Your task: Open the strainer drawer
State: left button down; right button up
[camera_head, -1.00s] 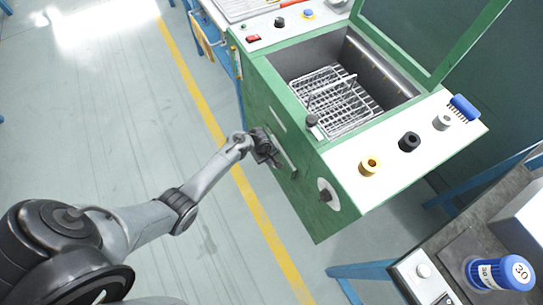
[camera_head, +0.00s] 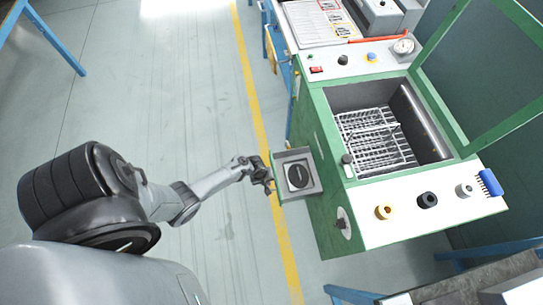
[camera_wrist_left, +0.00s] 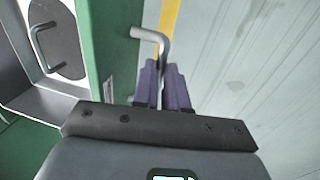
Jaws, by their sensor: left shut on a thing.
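The strainer drawer (camera_head: 287,157) sticks out of the left side of the green blower cabinet (camera_head: 318,215). Inside it lies a dark round strainer (camera_head: 298,177) with a small handle, which also shows in the left wrist view (camera_wrist_left: 62,45). My left gripper (camera_head: 267,180) is at the drawer's outer front. In the left wrist view its purple fingers (camera_wrist_left: 163,88) are shut on the grey bar handle (camera_wrist_left: 148,35) beside the green drawer front (camera_wrist_left: 112,35). The fingers hide part of the handle. My right gripper is not in view.
The cabinet's lid (camera_head: 460,60) is up, with a wire basket (camera_head: 375,140) inside. Knobs and a blue brush (camera_head: 490,183) sit on its near ledge. The floor left of the yellow line (camera_head: 262,130) is clear around my left arm.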

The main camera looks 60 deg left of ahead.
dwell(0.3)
pick_arm(q)
jog(key=c, duration=1.2)
grip_release()
jog(key=shift+o, duration=0.2)
notch_tip(320, 180, up, 11)
jog(key=s+p, duration=0.2)
jog(key=p, duration=0.4)
jog(key=shift+a+f, duration=0.2)
jog(key=shift+a, duration=0.15)
